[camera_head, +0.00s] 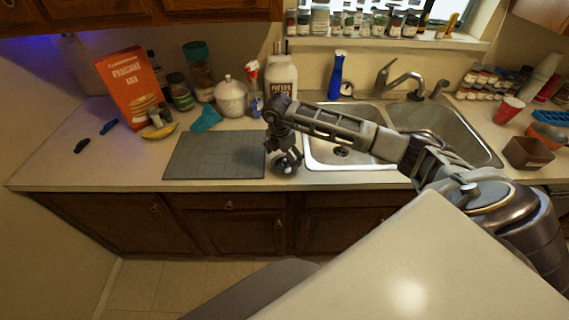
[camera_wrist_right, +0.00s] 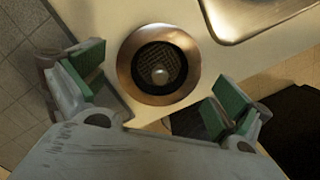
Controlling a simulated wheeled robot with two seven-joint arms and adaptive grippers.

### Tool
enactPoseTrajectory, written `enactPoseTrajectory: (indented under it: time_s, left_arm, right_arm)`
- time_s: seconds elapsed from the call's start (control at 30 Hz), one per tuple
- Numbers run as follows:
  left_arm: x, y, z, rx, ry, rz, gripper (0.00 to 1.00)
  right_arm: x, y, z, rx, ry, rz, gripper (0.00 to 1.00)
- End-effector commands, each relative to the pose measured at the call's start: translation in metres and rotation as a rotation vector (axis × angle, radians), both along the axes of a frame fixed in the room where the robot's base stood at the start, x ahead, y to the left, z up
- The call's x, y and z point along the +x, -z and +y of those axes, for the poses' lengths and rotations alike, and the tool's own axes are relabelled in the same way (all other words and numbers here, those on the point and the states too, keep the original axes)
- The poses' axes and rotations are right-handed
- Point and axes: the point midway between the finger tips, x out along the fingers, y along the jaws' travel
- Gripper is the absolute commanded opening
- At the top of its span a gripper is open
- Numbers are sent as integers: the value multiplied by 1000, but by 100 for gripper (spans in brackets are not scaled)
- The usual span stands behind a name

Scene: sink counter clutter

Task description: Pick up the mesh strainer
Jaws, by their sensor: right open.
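The mesh strainer (camera_wrist_right: 181,38) is round, with a wide metal rim, a dark mesh bowl and a small knob in the middle. It sits on the counter near the sink's corner, in the upper middle of the right wrist view. In the head view the strainer (camera_head: 281,163) is partly hidden behind my right gripper (camera_head: 288,160). In the wrist view the right gripper (camera_wrist_right: 160,98) is open, with green pads on either side and below the strainer in the picture. Nothing is between the pads. My left gripper is not in view.
The double sink (camera_head: 312,152) is right of the strainer. A dark grey mat (camera_head: 215,155) lies to its left. A white bottle (camera_head: 281,78), a spray bottle (camera_head: 252,90) and a lidded jar (camera_head: 230,98) stand behind. The counter's front edge is close.

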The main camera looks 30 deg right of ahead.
Motion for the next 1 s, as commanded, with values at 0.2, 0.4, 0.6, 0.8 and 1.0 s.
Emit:
enactPoseTrajectory:
  time_s: [0.2,0.4,0.6,0.8,1.0]
  left_arm:
    - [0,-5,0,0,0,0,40]
    - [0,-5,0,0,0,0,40]
    - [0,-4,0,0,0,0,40]
    - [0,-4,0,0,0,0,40]
    - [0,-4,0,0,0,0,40]
  right_arm:
    - [0,16,-2,0,-1,2,100]
    - [0,18,-2,0,-1,0,100]
    - [0,18,-1,0,-1,0,100]
    - [0,18,-1,0,-1,0,86]
    - [0,19,-1,-1,-2,2,61]
